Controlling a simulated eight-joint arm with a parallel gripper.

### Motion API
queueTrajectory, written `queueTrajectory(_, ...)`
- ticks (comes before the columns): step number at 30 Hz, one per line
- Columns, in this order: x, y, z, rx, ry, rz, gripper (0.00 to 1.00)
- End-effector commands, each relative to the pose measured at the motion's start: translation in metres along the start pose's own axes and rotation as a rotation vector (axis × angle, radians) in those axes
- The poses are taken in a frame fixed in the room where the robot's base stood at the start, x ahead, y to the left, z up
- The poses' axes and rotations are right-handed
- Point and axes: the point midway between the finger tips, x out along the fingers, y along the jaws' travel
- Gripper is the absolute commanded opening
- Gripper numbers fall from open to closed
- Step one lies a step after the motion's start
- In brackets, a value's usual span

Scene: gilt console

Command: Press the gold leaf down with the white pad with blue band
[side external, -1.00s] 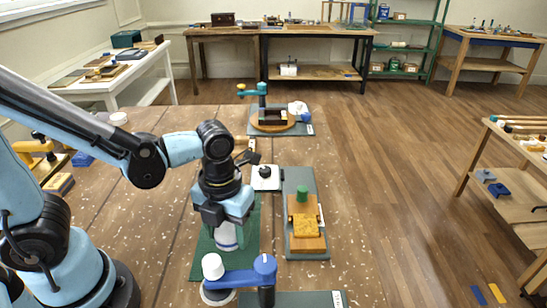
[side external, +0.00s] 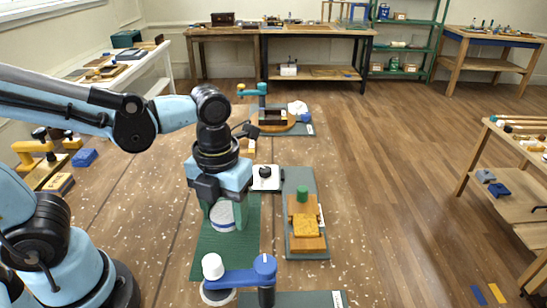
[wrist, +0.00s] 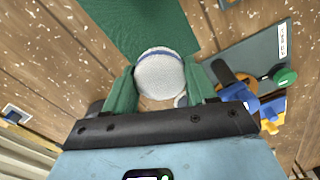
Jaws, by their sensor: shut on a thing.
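My gripper (side external: 224,213) has green fingers and is shut on the white pad with blue band (side external: 222,216), which hangs tilted over the green mat (side external: 222,255). In the wrist view the pad (wrist: 160,75) sits between the two fingers, its round white face showing and the blue band along its edge. The gold leaf (side external: 306,226) lies on a wooden block (side external: 308,243) on a grey plate (side external: 309,253), to the right of the pad in the side view. I cannot make out the gold leaf in the wrist view.
A green knob (side external: 302,193) stands at the far end of the wooden block. A white square base with a black knob (side external: 265,177) is behind the mat. A blue lever fixture (side external: 240,275) with a white knob (side external: 212,266) stands in front of the mat.

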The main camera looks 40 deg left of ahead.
Motion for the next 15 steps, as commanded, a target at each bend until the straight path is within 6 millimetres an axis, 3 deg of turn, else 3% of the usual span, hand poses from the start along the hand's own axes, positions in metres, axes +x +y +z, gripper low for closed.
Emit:
queueTrajectory(11,-0.001,-0.001,0.001,0.0,0.0,0.0,0.31)
queueTrajectory(15,-0.007,-0.01,0.012,0.0,0.0,0.0,0.31)
